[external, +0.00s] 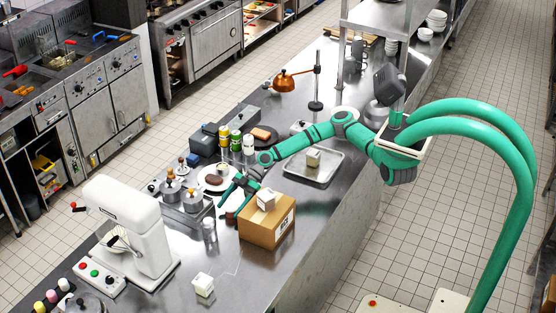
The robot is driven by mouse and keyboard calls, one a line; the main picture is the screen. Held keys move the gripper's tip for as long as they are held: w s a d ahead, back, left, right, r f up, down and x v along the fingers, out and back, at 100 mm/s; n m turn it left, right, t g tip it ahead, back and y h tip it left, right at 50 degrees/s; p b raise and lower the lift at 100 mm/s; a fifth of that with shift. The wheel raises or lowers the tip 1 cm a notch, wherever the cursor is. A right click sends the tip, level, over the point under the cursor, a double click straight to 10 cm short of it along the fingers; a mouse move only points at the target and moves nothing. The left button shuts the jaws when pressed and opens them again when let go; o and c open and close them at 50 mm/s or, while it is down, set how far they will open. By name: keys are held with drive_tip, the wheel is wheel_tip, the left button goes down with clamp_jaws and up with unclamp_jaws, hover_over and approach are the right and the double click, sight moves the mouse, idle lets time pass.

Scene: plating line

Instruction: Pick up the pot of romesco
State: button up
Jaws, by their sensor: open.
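A cardboard box (266,225) with a small white block (266,198) on top stands right of my gripper. A clear glass (209,232) and a white mixer (135,235) are nearer. Bottles (236,142) and a metal tray (324,172) lie beyond.

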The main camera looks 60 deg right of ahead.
drive_tip(key=c, duration=1)
drive_tip(key=shift+r, duration=0.15)
